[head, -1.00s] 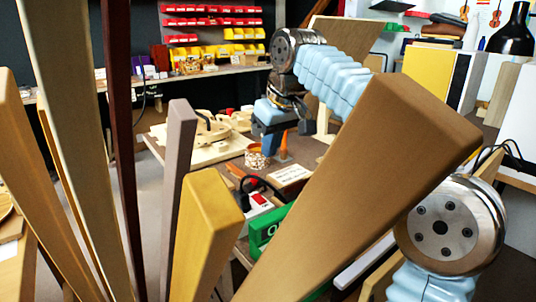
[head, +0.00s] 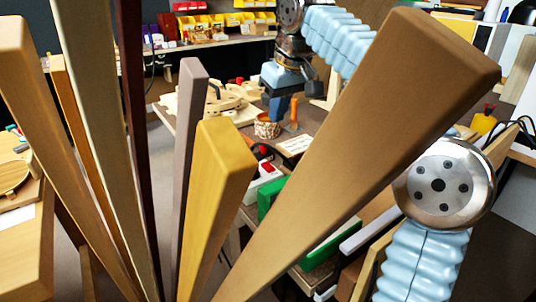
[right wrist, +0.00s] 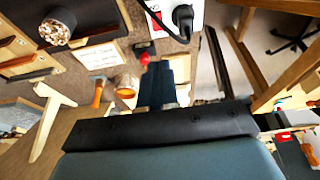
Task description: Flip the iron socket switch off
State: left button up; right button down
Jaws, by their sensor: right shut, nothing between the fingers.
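The iron's socket (head: 270,190) is a white box on the bench with a red switch (head: 266,170) and a black plug and cord beside it. In the right wrist view the white socket (right wrist: 196,12) with its black plug is at the top edge, partly cut off. The switch's position cannot be told. My right gripper (head: 281,112) is shut and empty, above the bench and beyond the socket in the head view. Its dark blue fingers (right wrist: 163,75) point toward the bench, apart from the socket. My left gripper is not in view.
Tall wooden bars, including a yellow one (head: 215,185) and a broad brown one (head: 370,140), block much of the near view. A patterned cup (head: 266,128), an orange-handled tool (head: 294,115) and a white card (head: 295,144) lie near my gripper. A green box (head: 270,198) adjoins the socket.

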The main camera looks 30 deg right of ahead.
aim_at(265, 163)
jog(key=b+x, duration=0.1)
jog(key=x, duration=0.8)
jog(key=b+x, duration=0.1)
jog(key=x, duration=0.3)
jog(key=shift+s+f+b, duration=0.25)
jog(key=shift+f+b, duration=0.05)
jog(key=shift+b, duration=0.05)
jog(key=shift+f, duration=0.25)
